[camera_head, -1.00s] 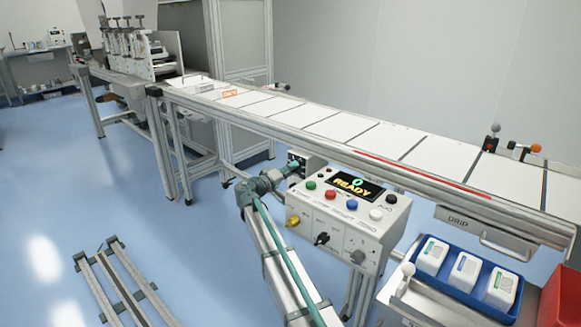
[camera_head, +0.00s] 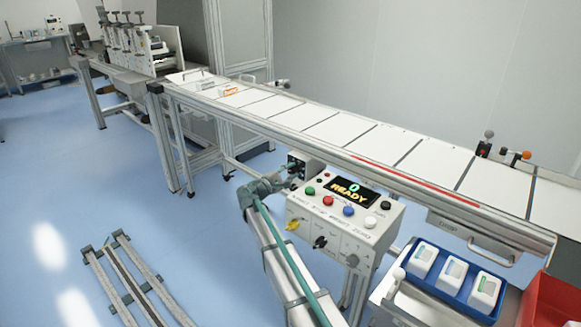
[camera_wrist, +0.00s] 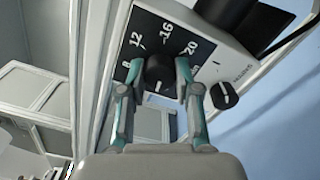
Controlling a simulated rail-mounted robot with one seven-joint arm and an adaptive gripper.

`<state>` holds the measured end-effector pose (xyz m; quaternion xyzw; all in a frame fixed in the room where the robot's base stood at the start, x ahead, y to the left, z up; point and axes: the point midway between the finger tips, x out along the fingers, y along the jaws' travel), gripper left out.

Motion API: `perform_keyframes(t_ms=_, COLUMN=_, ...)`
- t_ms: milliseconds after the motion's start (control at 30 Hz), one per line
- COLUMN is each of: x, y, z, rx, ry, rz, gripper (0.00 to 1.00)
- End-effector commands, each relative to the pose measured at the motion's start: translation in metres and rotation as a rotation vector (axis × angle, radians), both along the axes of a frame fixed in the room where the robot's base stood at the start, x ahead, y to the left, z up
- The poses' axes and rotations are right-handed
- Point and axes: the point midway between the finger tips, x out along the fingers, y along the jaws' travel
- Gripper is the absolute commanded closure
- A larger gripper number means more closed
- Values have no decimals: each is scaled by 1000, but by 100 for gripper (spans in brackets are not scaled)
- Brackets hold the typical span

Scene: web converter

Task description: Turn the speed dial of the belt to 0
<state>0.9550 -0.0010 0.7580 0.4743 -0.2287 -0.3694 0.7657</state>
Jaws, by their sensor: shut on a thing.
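The speed dial (camera_wrist: 160,74) is a black knob on a dark scale plate (camera_wrist: 146,30) with the numbers 8, 12, 16 and 20 in the wrist view. A short white mark on the knob points to the bottom of that picture, away from these numbers. The rest of the scale is hidden behind my gripper. My gripper (camera_wrist: 159,88) is shut on the dial, one finger on each side. In the head view my gripper (camera_head: 287,184) is at the small dark dial panel (camera_head: 296,166) under the belt's side; the knob is too small to read there.
A second black knob (camera_wrist: 224,95) sits close to my right finger in the wrist view. A control box (camera_head: 335,228) with coloured buttons and a "0 READY" display (camera_head: 353,192) stands right beside my arm. The conveyor belt (camera_head: 345,128) runs behind.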

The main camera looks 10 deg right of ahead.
Motion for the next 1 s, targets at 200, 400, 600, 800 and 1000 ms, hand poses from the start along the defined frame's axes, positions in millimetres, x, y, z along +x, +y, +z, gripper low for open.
perform_keyframes(t_ms=200, x=-1, y=0, z=4, rx=-114, ry=145, rz=-3, gripper=100)
perform_keyframes(t_ms=400, x=-1, y=0, z=2, rx=-194, ry=247, rz=-2, gripper=100)
perform_keyframes(t_ms=600, x=-1, y=0, z=1, rx=-242, ry=307, rz=-2, gripper=100)
perform_keyframes(t_ms=800, x=-1, y=0, z=0, rx=-263, ry=333, rz=-2, gripper=100)
perform_keyframes(t_ms=1000, x=-1, y=0, z=0, rx=-265, ry=336, rz=-2, gripper=100)
